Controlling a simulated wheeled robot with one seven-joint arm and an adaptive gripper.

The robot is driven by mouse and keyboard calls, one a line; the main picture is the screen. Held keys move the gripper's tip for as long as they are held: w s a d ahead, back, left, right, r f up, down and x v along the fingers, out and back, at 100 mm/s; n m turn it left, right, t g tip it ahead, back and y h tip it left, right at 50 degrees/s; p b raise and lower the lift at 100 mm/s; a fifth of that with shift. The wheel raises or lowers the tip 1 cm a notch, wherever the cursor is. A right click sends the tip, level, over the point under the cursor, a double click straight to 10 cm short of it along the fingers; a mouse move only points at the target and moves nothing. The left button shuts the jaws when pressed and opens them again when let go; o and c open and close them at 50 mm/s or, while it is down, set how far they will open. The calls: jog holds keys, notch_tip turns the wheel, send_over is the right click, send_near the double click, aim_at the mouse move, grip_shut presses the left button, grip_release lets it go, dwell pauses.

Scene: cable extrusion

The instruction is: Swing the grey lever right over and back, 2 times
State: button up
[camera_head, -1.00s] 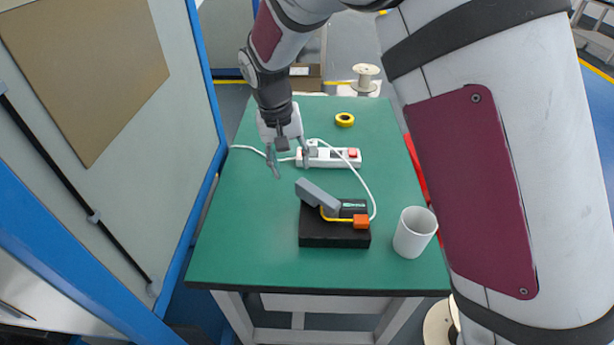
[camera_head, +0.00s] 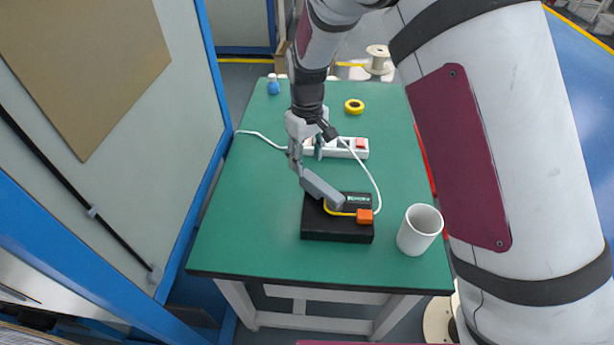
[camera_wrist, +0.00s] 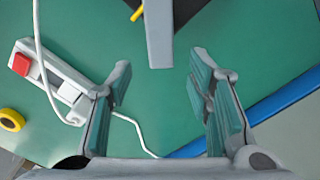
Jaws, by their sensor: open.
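The grey lever (camera_head: 321,189) sits on a black box (camera_head: 322,232) on the green table and tilts up toward the left. My gripper (camera_head: 304,172) is open, just behind the lever's raised end. In the wrist view the lever (camera_wrist: 158,30) reaches down between my open gripper fingers (camera_wrist: 160,72), with a gap on each side. Whether they touch it in depth I cannot tell. The lever's base is cut off at the top of that view.
A white mug (camera_head: 420,230) stands right of the box. A white power strip (camera_head: 352,147) with a white cable lies behind. A yellow tape roll (camera_head: 354,106) and a small blue bottle (camera_head: 273,85) are farther back. The table's left front (camera_head: 240,240) is clear.

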aim_at(307, 173)
notch_tip(307, 173, down, 7)
jog(key=shift+f, duration=0.2)
dwell(0.3)
grip_shut()
